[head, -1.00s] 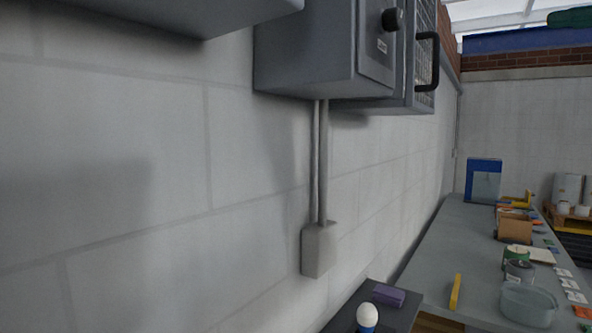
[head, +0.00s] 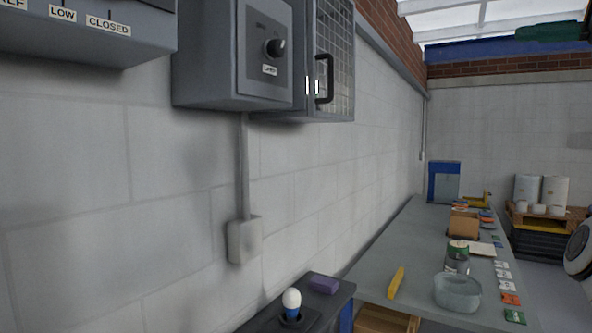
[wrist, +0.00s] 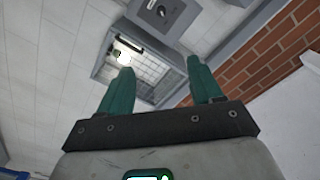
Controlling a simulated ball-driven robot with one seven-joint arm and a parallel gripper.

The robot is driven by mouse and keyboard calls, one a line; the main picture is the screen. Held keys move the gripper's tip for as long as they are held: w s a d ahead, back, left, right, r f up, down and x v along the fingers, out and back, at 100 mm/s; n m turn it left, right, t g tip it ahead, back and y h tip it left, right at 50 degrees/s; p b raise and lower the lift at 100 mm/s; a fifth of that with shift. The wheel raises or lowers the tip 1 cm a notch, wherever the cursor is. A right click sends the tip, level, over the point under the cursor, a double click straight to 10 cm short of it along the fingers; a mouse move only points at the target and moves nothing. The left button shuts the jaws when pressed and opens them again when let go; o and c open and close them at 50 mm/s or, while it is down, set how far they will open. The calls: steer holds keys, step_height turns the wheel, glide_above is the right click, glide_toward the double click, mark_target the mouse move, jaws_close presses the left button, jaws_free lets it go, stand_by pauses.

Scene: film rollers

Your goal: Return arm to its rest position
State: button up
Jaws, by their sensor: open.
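My gripper (wrist: 160,90) shows in the wrist view with its two green fingers spread apart. It is open and nothing is between the fingers. Beyond the fingers in that view are the grey wall cabinet with a mesh door (wrist: 148,72) and the brick band of the wall. A white rounded piece of my body or arm may show at the right edge, cut off by the frame.
A grey control box with a black knob (head: 238,55) and the mesh-door cabinet (head: 330,60) hang on the wall. A long grey bench (head: 400,250) holds a clear bowl (head: 457,292), a yellow bar (head: 396,282) and a cardboard box (head: 464,222). A white-topped blue item (head: 291,303) stands on a dark surface.

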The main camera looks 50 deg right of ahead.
steer(key=w+d+f+m, duration=0.1)
steer(key=w+d+f, duration=0.4)
steer(key=w+f, duration=0.5)
steer(key=w+d+f+m, duration=0.2)
steer(key=w+d+f, duration=0.3)
steer(key=w+f, duration=0.45)
steer(key=w+a+f+g, duration=0.15)
steer(key=w+f, duration=0.25)
steer(key=f, duration=0.5)
steer(key=w+a+f+g, duration=0.1)
steer(key=w+a+f, duration=0.25)
steer(key=f, duration=0.55)
steer(key=w+a+f+g, duration=0.2)
steer(key=w+f, duration=0.2)
steer(key=f, duration=0.5)
steer(key=s+a+f+n+g+y, duration=0.1)
steer(key=a+f+n+g, duration=0.15)
steer(key=a+f, duration=0.9)
steer(key=s+a+f+n+g, duration=0.2)
steer(key=a+f+g, duration=0.2)
steer(key=a+f, duration=0.75)
steer(key=s+a+f+n+g+h, duration=0.1)
steer(key=s+a+f+n+g, duration=0.2)
steer(key=s+f, duration=0.4)
steer(key=s+a+f+n+g+h, duration=0.1)
steer(key=s+a+f+n+g, duration=0.2)
steer(key=s+f, duration=0.5)
steer(key=s, duration=0.3)
steer(key=shift+a, duration=0.3)
steer(key=shift+f, duration=0.1)
